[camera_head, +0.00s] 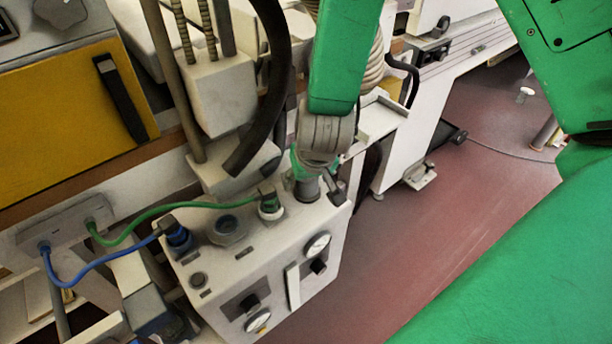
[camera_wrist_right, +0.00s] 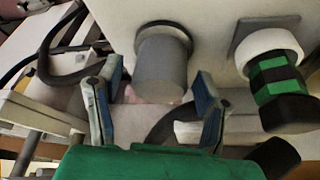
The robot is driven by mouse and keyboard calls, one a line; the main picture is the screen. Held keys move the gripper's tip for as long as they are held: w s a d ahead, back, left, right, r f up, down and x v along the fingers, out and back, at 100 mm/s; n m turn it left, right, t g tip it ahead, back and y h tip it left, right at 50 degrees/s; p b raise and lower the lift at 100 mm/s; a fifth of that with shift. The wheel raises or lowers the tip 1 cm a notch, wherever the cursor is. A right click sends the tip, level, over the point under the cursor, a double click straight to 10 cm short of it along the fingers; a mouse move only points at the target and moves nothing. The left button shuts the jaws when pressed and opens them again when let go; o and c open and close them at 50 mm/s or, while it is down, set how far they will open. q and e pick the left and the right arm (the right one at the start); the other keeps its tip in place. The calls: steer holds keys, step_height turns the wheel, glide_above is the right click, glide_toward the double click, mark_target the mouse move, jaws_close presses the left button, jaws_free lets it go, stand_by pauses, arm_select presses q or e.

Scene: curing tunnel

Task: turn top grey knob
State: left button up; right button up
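The grey knob (camera_wrist_right: 162,68) is a short cylinder on a round base on the pale face of the control box (camera_head: 215,277). In the head view it shows at the box's back right (camera_head: 305,188), partly covered by my right gripper (camera_head: 318,180). In the right wrist view, the right gripper (camera_wrist_right: 157,100) has its two blue-grey fingers spread, one on each side of the knob's free end. Gaps show between knob and fingers, and I see no clear contact. The knob's turn position cannot be read. My left gripper is not in view.
A green-black plug (camera_wrist_right: 280,90) sits close beside the knob, also in the head view (camera_head: 270,205). A blue plug (camera_head: 178,236) and a round dark fitting (camera_head: 229,231) are further left. Gauges (camera_head: 318,245) are on the front. A thick black hose (camera_head: 275,90) hangs behind.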

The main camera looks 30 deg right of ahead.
steer(key=shift+r, duration=0.25)
steer(key=v, duration=1.1)
steer(key=shift+s+r, duration=0.15)
steer(key=shift+s, duration=0.05)
